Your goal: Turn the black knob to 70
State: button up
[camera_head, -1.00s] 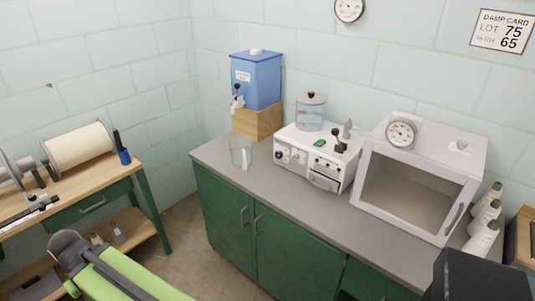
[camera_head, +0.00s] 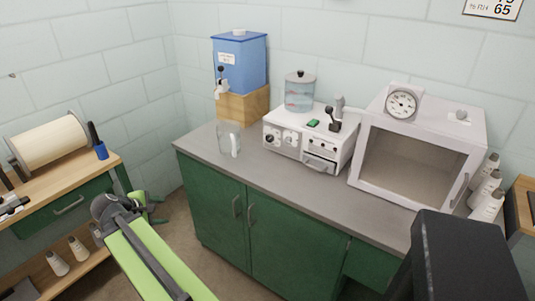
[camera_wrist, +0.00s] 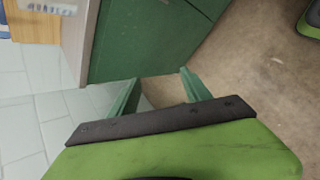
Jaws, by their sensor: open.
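A white machine (camera_head: 307,136) stands on the grey counter. Its front face carries small dials and knobs (camera_head: 288,138), too small for me to read a setting or tell which is the black knob. A black-handled lever (camera_head: 331,118) stands on its top. My gripper (camera_head: 150,208) is low at the left, in front of the green cabinet and well away from the machine. In the wrist view my gripper (camera_wrist: 160,77) is open and empty, with the cabinet and floor beyond its two green fingers. The machine is not in the wrist view.
On the counter (camera_head: 250,173) stand a clear beaker (camera_head: 229,139), a blue tank (camera_head: 240,62) on a wooden block, and a white cabinet with a window (camera_head: 412,165). White cones (camera_head: 487,190) stand at the right. A wooden bench (camera_head: 75,178) is at the left.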

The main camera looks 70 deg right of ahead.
jog(key=s+d+r+n+g+h+b, duration=0.1)
jog(key=s+d+n+h+b, duration=0.15)
jog(key=s+d, duration=0.5)
jog(key=s+d+r+n+g+h+b, duration=0.2)
jog(key=s+d+n+h, duration=0.15)
jog(key=d, duration=0.75)
jog(key=n+g+h+b, duration=0.2)
jog(key=n+h, duration=0.1)
jog(key=n, duration=0.2)
send_near(268, 139)
jog(key=x, duration=0.9)
jog(key=shift+s, duration=0.1)
grip_shut()
